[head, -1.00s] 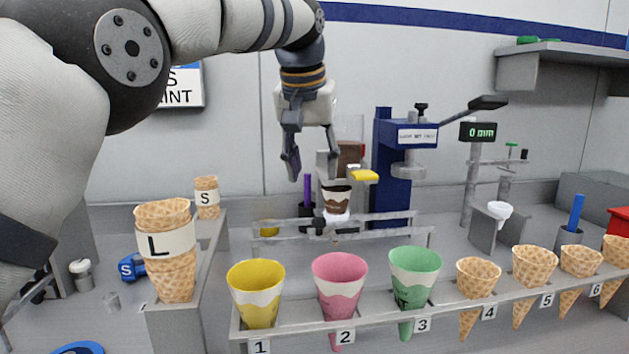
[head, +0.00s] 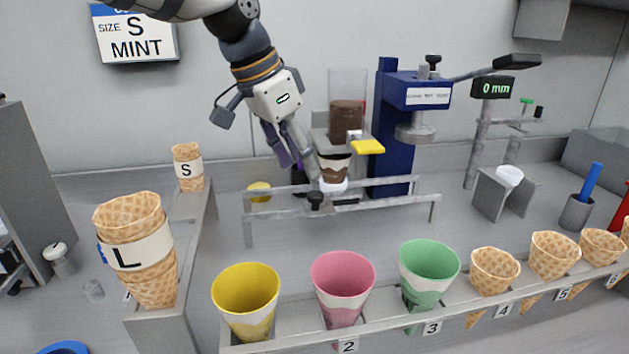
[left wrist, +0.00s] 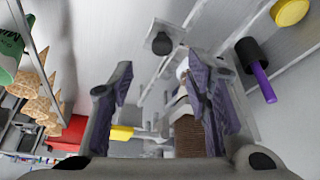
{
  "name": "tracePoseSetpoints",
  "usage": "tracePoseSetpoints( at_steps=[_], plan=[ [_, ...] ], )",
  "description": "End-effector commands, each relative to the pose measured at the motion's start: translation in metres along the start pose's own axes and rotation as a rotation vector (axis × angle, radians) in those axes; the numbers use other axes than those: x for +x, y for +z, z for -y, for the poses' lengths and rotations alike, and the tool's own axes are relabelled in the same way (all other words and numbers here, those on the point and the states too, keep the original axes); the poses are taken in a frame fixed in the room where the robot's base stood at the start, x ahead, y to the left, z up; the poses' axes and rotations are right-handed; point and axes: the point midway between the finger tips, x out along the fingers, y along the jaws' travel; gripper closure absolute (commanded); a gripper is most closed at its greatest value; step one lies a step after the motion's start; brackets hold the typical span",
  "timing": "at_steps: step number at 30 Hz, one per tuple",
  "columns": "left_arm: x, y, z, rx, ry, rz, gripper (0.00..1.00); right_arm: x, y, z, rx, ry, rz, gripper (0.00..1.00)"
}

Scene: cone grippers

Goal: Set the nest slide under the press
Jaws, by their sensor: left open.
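The nest slide (head: 333,186), white with a black knob (head: 316,201), sits on grey rails left of the blue press (head: 389,130). A brown-and-white cup (head: 335,168) stands in it, below a hopper with brown contents. The press's round grey head (head: 415,132) is to the right, with the slide not under it. My left gripper (head: 300,162) is open, tilted downward, just left of and above the slide. In the left wrist view the knob (left wrist: 162,43) shows beyond and between the spread fingers (left wrist: 160,80), apparently untouched. My right gripper is not in view.
The hopper (head: 348,115) and its yellow handle (head: 368,147) stand close right of my gripper. The front rail (head: 270,212) crosses below. A rack (head: 395,321) of colored and waffle cones runs along the front. A purple tool (left wrist: 264,82) in a black holder stands nearby.

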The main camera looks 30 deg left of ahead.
Motion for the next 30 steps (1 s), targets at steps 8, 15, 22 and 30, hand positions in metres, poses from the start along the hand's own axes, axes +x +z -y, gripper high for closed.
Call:
tracePoseSetpoints(
  at_steps=[8,15,22,30],
  plan=[
    [0.061,0.001,0.001,-0.002,0.000,0.004,0.56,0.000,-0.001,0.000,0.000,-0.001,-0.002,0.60],
    [0.072,0.000,0.001,-0.003,-0.002,0.000,0.56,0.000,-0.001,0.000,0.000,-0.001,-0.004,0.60],
    [0.072,0.000,0.001,-0.004,-0.002,0.001,0.76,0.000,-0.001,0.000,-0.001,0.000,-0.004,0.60],
    [0.072,0.000,0.001,-0.004,-0.002,0.001,1.00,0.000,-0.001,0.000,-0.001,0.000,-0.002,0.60]
  ],
)
